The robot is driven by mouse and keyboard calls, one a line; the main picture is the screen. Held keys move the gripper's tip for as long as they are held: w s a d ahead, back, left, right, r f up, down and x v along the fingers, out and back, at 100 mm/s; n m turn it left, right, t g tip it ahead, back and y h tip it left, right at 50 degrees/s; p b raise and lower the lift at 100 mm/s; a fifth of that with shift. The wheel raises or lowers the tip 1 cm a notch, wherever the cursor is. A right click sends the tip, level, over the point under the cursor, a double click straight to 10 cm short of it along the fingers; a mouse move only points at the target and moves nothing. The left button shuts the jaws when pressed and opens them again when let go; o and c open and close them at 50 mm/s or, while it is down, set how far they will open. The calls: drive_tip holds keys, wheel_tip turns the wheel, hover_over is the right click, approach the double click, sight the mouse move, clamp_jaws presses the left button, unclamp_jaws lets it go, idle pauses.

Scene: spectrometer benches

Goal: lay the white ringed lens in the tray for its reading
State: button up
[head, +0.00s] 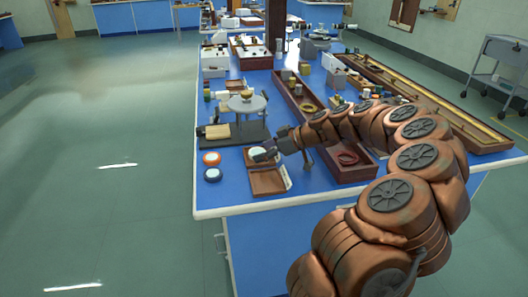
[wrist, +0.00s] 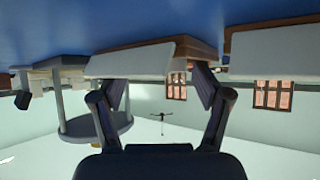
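A pale disc (head: 257,151), which looks like the white ringed lens, shows at my gripper's tip in the head view, partly covered by it. I cannot tell whether they touch. My gripper (head: 264,155) is low over the bench's near left part. In the wrist view, my gripper (wrist: 160,90) has its fingers wide apart with nothing visible between them. Two white plates with brown wood behind show in the wrist view; the lens is not seen there.
An orange-ringed lens (head: 211,158) and a blue-ringed lens (head: 212,175) lie left of the tray. A grey round stage (head: 247,104) stands behind. A long wooden box (head: 352,172) holding a red ring is to the right. Bare blue bench (head: 235,200) lies in front.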

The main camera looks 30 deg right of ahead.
idle(0.4)
drive_tip(key=shift+r+p, duration=0.25)
drive_tip(key=shift+p, duration=0.2)
drive_tip(key=b+v, duration=0.4)
drive_tip(key=v, duration=0.6)
drive_tip(key=shift+d+f, duration=0.1)
drive_tip(key=shift+d, duration=0.1)
drive_tip(key=s+a+f+g, duration=0.1)
drive_tip(key=s+a+g, duration=0.3)
drive_tip(key=a, duration=0.9)
drive_tip(key=s+a+g, duration=0.3)
drive_tip(key=s+a, duration=0.1)
drive_tip(key=a, duration=0.9)
drive_tip(key=s+a+f+m+g+h, duration=0.1)
drive_tip(key=s+f, duration=0.4)
drive_tip(key=s, duration=0.5)
drive_tip(key=s+a+f+m+g+h, duration=0.1)
drive_tip(key=s+f+m+g+h, duration=0.3)
drive_tip(key=s, duration=0.7)
drive_tip(key=shift+s+a+f+m+h, duration=0.2)
drive_tip(key=shift+f+m+h, duration=0.3)
drive_tip(key=shift+f+m, duration=0.3)
